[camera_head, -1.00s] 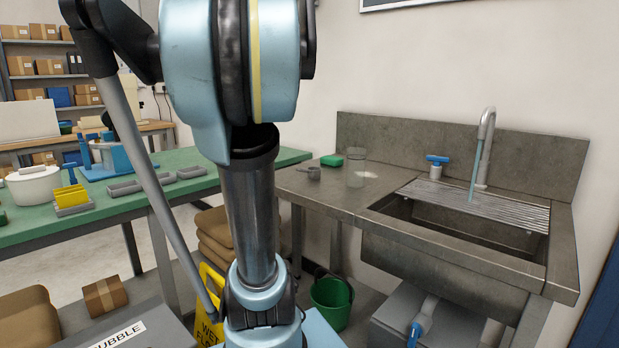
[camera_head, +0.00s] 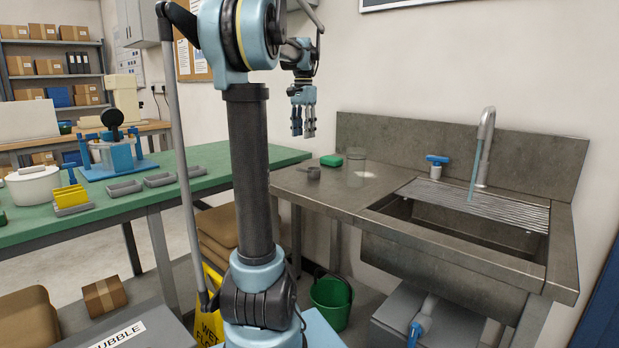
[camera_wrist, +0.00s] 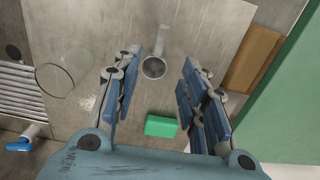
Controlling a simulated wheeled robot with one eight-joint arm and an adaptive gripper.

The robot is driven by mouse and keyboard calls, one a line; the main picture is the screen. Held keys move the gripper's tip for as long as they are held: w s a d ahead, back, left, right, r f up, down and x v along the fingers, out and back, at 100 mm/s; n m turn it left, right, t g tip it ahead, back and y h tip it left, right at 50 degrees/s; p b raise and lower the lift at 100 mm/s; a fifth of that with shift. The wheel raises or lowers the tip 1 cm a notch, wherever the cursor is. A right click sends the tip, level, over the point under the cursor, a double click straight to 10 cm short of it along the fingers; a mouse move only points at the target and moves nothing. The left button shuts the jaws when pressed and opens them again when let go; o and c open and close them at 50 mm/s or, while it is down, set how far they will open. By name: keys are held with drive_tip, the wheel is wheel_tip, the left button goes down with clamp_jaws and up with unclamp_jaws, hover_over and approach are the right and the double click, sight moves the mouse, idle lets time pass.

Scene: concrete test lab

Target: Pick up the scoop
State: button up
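The scoop (camera_head: 313,172) is a small grey metal cup with a short handle. It rests on the left part of the steel sink counter. In the wrist view the scoop (camera_wrist: 154,66) lies beyond my fingers and between their lines, its handle pointing away toward the top of the picture. My gripper (camera_head: 303,134) hangs above the counter with its fingers pointing down, a little left of and above the scoop in the head view. In the wrist view my gripper (camera_wrist: 158,90) has its blue-padded fingers spread wide, with nothing between them.
A green sponge (camera_head: 331,160) and a clear glass (camera_head: 356,172) stand close to the scoop. The sink (camera_head: 450,225) with its tap is to the right. A green-topped table (camera_head: 230,170) is to the left. A green bucket (camera_head: 331,301) stands below the counter.

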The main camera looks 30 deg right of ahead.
sight(308, 172)
wheel_tip(308, 172, down, 16)
idle(0.7)
clamp_jaws()
